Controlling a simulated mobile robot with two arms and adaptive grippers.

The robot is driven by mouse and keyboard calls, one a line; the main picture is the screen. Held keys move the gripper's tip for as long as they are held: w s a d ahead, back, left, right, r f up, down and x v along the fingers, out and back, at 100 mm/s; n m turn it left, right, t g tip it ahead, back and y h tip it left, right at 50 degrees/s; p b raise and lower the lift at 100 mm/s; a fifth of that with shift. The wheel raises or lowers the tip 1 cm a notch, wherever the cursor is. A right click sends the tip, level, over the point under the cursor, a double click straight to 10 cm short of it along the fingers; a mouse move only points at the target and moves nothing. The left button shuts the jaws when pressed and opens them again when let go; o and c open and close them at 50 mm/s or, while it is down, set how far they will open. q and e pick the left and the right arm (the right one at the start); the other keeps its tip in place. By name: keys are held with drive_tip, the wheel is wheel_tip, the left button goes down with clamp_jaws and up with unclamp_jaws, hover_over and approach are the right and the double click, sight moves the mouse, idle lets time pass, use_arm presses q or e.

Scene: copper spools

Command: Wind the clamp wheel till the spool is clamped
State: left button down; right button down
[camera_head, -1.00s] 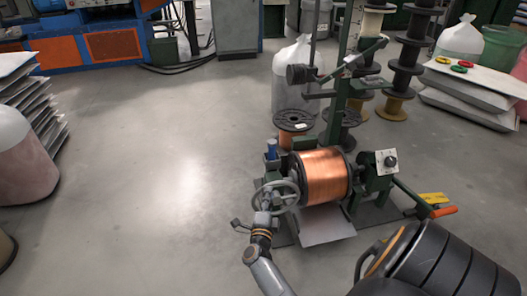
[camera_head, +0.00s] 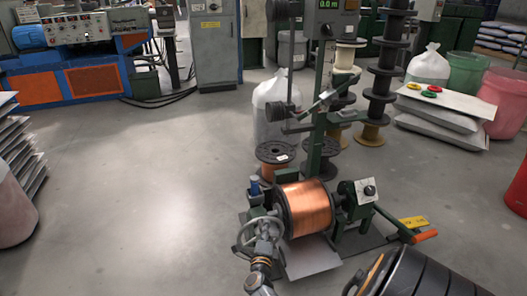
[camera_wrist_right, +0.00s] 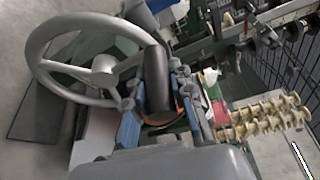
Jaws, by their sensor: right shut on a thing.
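The copper spool (camera_head: 304,207), with dark flanges, sits between the two green heads of the winding stand in the head view. The grey spoked clamp wheel (camera_head: 238,237) is at the stand's left side; it also shows large in the wrist view (camera_wrist_right: 38,70). My right gripper (camera_head: 268,232) is at the wheel's right part. In the wrist view my right gripper (camera_wrist_right: 160,108) is shut on the dark wheel handle (camera_wrist_right: 157,75), its fingers on both sides of it. Whether the left head presses on the spool cannot be told. My left gripper is not in view.
An orange-ended lever (camera_head: 424,236) sticks out at the stand's right. A smaller copper spool (camera_head: 276,168) and a green post (camera_head: 323,110) stand behind. A dark ribbed drum shape (camera_head: 420,275) fills the lower right. The floor on the left (camera_head: 140,190) is clear.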

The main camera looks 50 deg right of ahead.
drive_tip(key=shift+s+d+r, duration=0.1)
drive_tip(key=shift+d+r, duration=0.05)
drive_tip(key=shift+d, duration=0.1)
drive_tip(key=c, duration=1.1)
unclamp_jaws()
drive_tip(key=shift+a, duration=0.1)
